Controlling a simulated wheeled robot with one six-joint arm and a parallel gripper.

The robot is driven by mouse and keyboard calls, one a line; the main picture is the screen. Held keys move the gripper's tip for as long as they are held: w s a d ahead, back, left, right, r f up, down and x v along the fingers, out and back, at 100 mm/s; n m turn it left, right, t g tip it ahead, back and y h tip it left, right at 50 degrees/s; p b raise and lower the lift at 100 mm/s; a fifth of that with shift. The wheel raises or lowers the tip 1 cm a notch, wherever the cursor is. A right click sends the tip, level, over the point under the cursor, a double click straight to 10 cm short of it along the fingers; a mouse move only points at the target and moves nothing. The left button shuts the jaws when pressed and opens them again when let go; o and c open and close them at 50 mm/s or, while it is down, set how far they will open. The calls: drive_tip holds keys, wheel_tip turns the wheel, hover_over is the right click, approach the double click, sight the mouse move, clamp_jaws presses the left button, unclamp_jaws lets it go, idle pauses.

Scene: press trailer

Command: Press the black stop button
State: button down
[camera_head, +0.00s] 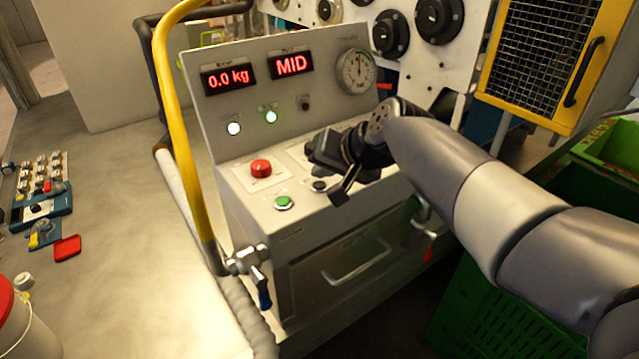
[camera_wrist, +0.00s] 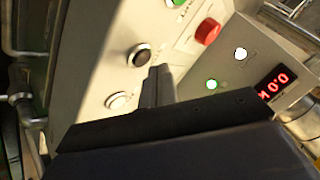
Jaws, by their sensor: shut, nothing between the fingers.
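The black stop button (camera_head: 319,185) sits on the sloping grey control panel, right of a green button (camera_head: 283,202) and below right of a red mushroom button (camera_head: 261,167). In the wrist view the dark button (camera_wrist: 139,56) has a pale ring around it. My gripper (camera_head: 339,197) is shut and empty, pointing down at the panel. In the head view its tip shows just right of the black button. In the wrist view the closed fingers (camera_wrist: 160,72) end just beside it. I cannot tell whether they touch the panel.
A yellow rail (camera_head: 172,110) and valve stand left of the panel. The upright face carries red displays (camera_head: 291,64) reading 0.0 kg and MID, lamps and a gauge (camera_head: 356,71). A pale button (camera_wrist: 118,101) shows near my fingers. A green crate (camera_head: 490,310) stands at lower right.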

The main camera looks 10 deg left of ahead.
sight(323, 188)
drive_tip(key=shift+f, duration=0.15)
drive_tip(key=shift+f+b, duration=0.25)
drive_tip(key=shift+b, duration=0.1)
drive_tip(key=shift+f+b, duration=0.35)
drive_tip(key=shift+f, duration=0.1)
idle(0.4)
drive_tip(key=shift+r, duration=0.15)
drive_tip(key=shift+r+p, duration=0.7)
drive_tip(key=shift+r, duration=0.05)
wheel_tip(323, 188, up, 5)
drive_tip(key=p, duration=0.4)
drive_tip(key=shift+d, duration=0.1)
idle(0.8)
